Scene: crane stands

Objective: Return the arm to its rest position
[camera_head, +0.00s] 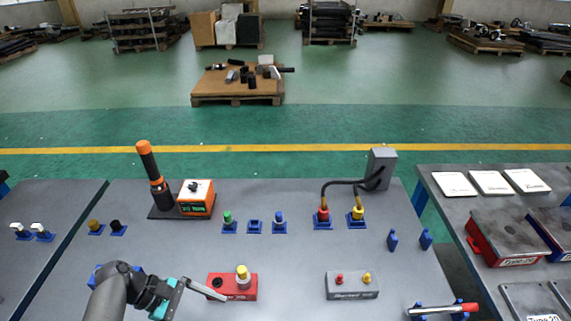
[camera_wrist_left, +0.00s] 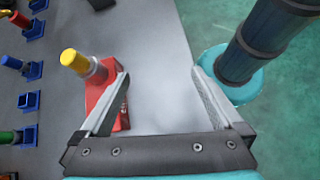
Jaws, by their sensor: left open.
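My left gripper (camera_head: 204,300) is low over the front of the grey table, next to a red block. In the left wrist view its two fingers (camera_wrist_left: 160,78) are spread apart with nothing between them. The red block (camera_head: 242,292) carries an upright yellow-capped cylinder (camera_head: 242,271). In the wrist view the block (camera_wrist_left: 98,103) and cylinder (camera_wrist_left: 78,63) are beside one finger, outside the gap; I cannot tell if the finger touches the block. My right gripper is not in view.
A grey block (camera_head: 351,287) with red and yellow knobs stands to the right. Behind are blue holders with plugs (camera_head: 228,221), an orange device (camera_head: 196,197) and an orange-topped dark cylinder (camera_head: 149,165). A red-handled tool (camera_head: 443,309) lies at front right. The grey table (camera_head: 300,260) has bare room between the blocks.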

